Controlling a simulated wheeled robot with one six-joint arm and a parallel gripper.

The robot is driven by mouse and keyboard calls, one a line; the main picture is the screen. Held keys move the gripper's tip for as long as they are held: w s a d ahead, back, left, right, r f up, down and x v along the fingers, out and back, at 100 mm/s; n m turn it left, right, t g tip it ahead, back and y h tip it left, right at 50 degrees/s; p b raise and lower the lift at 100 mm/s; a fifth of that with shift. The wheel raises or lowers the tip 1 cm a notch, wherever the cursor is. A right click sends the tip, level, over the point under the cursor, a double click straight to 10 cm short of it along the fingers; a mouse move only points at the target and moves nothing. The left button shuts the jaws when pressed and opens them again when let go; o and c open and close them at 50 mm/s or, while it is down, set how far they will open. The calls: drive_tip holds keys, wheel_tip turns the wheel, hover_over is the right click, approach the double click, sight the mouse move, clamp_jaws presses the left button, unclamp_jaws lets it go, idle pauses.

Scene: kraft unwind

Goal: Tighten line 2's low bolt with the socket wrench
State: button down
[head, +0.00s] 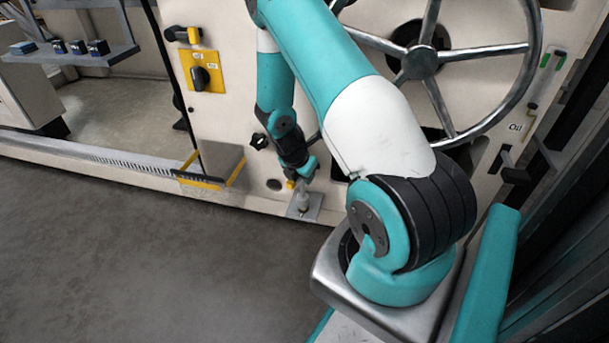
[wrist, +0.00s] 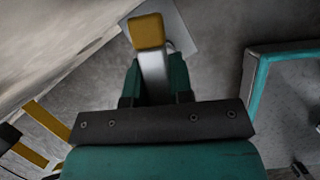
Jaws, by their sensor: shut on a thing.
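My gripper (head: 303,177) is low at the front of the cream machine and points down. It is shut on the socket wrench (wrist: 147,31), which has a yellow end and a silver shank between the teal fingers (wrist: 153,82) in the wrist view. In the head view the yellow end of the wrench (head: 291,184) shows beside the fingertips. Below them a light grey plate (head: 314,212) juts out near the floor; it also shows in the wrist view (wrist: 190,32). The low bolt is hidden, and I cannot tell whether the wrench is seated on it.
A grey box with yellow edges (head: 212,165) sticks out left of my gripper. A large handwheel (head: 421,63) is above right, partly behind my arm. A yellow switch panel (head: 203,72) is higher up on the left. The grey floor (head: 130,260) in front is clear.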

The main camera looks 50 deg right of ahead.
drive_tip(key=shift+p+x, duration=0.8)
idle(1.9)
drive_tip(key=shift+a, duration=0.15)
drive_tip(key=shift+s+f+m+g+p, duration=0.15)
drive_tip(key=shift+m+g+p, duration=0.25)
drive_tip(key=shift+m, duration=0.8)
drive_tip(key=shift+m+p, duration=0.3)
drive_tip(key=shift+m, duration=0.2)
drive_tip(key=shift+m+g, duration=0.5)
drive_tip(key=shift+m, duration=0.1)
drive_tip(key=shift+s+a+m+g+y+p, duration=0.15)
drive_tip(key=shift+m+g+y+p, duration=0.25)
drive_tip(key=shift+m, duration=0.8)
